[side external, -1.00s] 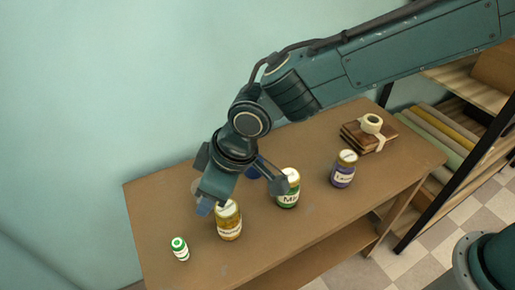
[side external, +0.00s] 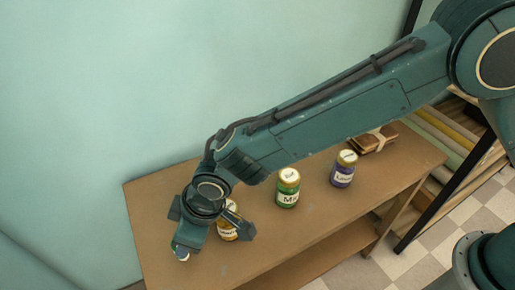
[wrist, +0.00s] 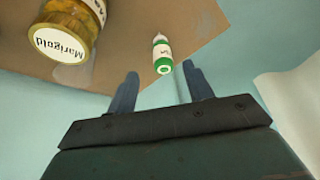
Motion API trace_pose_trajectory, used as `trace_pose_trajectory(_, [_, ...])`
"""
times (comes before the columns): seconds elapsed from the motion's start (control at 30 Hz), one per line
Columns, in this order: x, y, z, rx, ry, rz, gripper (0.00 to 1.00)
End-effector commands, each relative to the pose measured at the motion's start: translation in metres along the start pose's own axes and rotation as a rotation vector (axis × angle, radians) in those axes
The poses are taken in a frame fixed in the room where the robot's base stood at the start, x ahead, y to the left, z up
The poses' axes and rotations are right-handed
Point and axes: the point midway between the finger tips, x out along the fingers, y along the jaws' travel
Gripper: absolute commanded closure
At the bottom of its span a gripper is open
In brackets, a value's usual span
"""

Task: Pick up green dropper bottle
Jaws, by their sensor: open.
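The green dropper bottle (wrist: 163,55) is small and white with a green band and a green end. In the wrist view it stands on the table just beyond my fingertips, nearer the right finger. In the side view the bottle (side external: 182,254) is mostly hidden behind my gripper, with only a small part showing. My gripper (wrist: 160,82) is open and empty, its two blue fingers apart. In the side view my gripper (side external: 186,254) is over the left end of the table, at the bottle.
A Marigold jar (wrist: 62,35) stands close to the left of my gripper in the wrist view. A green jar (side external: 288,190) and a purple jar (side external: 343,170) stand farther right on the table (side external: 290,235). A tied brown bundle (side external: 375,140) lies at the back right.

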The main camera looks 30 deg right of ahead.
Motion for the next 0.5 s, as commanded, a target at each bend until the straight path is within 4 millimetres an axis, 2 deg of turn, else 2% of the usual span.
trace_pose_trajectory(0.3, [0.039, 0.000, 0.000, 0.000, -0.001, 0.000, 0.49])
trace_pose_trajectory(0.5, [0.048, 0.000, 0.000, 0.000, 0.000, 0.000, 0.49])
